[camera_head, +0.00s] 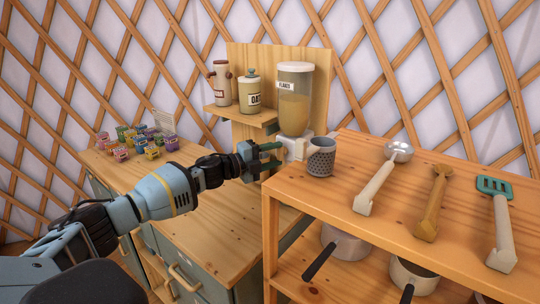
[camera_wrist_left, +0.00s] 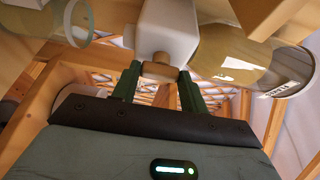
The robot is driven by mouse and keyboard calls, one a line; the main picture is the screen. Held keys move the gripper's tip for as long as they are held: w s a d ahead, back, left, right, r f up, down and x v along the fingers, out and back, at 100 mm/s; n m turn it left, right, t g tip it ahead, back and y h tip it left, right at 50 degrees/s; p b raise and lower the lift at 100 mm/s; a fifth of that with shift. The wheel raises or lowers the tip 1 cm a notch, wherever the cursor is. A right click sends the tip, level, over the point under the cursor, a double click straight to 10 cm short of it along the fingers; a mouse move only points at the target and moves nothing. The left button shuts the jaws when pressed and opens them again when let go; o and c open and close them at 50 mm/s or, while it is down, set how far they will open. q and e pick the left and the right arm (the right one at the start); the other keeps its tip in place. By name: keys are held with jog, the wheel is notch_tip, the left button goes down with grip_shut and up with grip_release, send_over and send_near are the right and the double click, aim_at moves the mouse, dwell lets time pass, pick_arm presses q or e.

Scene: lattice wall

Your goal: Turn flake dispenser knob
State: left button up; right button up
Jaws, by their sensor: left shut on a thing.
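The flake dispenser (camera_head: 295,98) is a clear, tan-filled cylinder labelled FLAKES on a white base, against the wooden back panel. In the left wrist view its container (camera_wrist_left: 235,62) and white housing (camera_wrist_left: 167,30) show close up. Its small wooden knob (camera_wrist_left: 159,72) sits at the housing's end. My left gripper (camera_head: 277,156) reaches in from the left at the dispenser's base; in the wrist view its green fingers (camera_wrist_left: 158,85) are on both sides of the knob, shut on it. In the head view the knob is mostly hidden by the fingers. My right gripper is not in view.
A grey speckled cup (camera_head: 321,157) stands right of the gripper on the wooden table (camera_head: 285,188). A ladle (camera_head: 382,178), a wooden spoon (camera_head: 434,202) and a turner (camera_head: 499,222) lie there. Jars (camera_head: 250,93) stand on a small shelf.

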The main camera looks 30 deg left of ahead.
pick_arm(q)
jog(key=m, duration=0.1)
jog(key=m+g+y, duration=0.1)
jog(key=m, duration=0.3)
jog(key=shift+r, duration=0.25)
jog(key=shift+d+g+y, duration=0.1)
jog(key=shift+g+y, duration=0.2)
jog(key=shift+y, duration=0.1)
jog(key=o, duration=1)
jog(key=shift+v, duration=3.9)
